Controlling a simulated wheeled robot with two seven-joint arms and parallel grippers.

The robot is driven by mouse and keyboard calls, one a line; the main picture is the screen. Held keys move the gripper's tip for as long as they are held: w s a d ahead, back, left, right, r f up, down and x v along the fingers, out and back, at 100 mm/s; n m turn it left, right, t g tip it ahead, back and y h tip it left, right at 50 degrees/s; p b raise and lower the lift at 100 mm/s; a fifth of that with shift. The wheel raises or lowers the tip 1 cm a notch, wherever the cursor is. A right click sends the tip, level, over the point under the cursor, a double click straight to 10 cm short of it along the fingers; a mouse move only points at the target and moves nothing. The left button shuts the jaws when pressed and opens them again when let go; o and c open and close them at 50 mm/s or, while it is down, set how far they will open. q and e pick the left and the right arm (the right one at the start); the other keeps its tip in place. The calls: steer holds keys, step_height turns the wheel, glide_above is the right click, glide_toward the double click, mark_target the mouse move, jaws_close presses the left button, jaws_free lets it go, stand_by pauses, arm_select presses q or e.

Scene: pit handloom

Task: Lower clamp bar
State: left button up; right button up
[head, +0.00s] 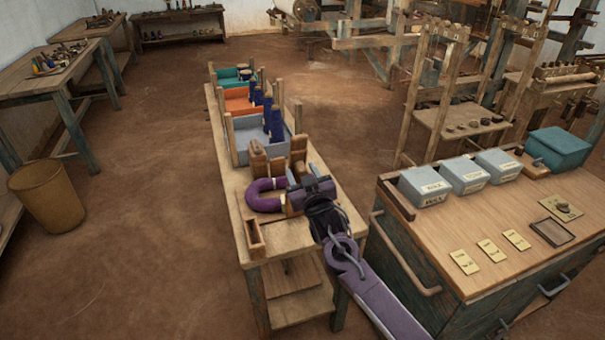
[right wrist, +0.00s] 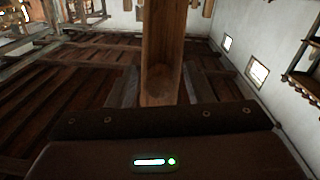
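The clamp bar looks to be the wooden bar (right wrist: 164,45) in the right wrist view; it runs away from the gripper, between its fingers. My right gripper (right wrist: 160,92) has a dark finger against each side of this bar and appears shut on it. In the head view my right gripper (head: 312,188) is over the front half of the narrow bench (head: 288,238) and hides much of the clamp. A short upright wooden piece (head: 298,150) shows just beyond it. A purple U-shaped loop (head: 264,198) lies left of the gripper. My left gripper is not in view.
Grey (head: 245,138), orange (head: 237,104) and teal (head: 228,80) trays with wooden posts line the bench behind. A cabinet (head: 470,240) with lidded boxes is close on the right. Open floor lies left.

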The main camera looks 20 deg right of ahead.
jaws_close()
